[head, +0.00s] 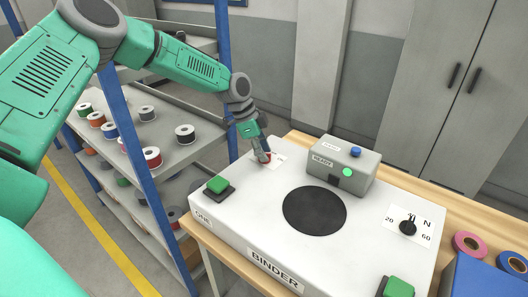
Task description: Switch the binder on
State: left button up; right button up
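The binder (258,235) is a white machine on a wooden bench, with "BINDER" on its front and a round black disc on top. My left gripper (264,156) points down at its back left corner, over a white label plate (279,160). A small red part shows at the fingertips; the gripper hides most of whatever is there. I cannot tell whether the fingers touch it or are closed. A grey box (358,161) marked "READY" stands at the back, with a bright green lamp (347,172) and a blue button (355,152). My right gripper is not in view.
Green buttons sit at the binder's left (217,184) and front right (398,287). A black dial (408,227) marked 20 to 60 N is on its right. A blue-posted rack (136,150) with spools stands close on the left. Tape rolls (469,244) lie at the right.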

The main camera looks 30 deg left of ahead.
pick_arm(q)
jog(key=shift+a, duration=0.1)
jog(key=shift+r, duration=0.3)
jog(key=v, duration=1.1)
jog(key=shift+a, duration=0.25)
jog(key=shift+r, duration=0.1)
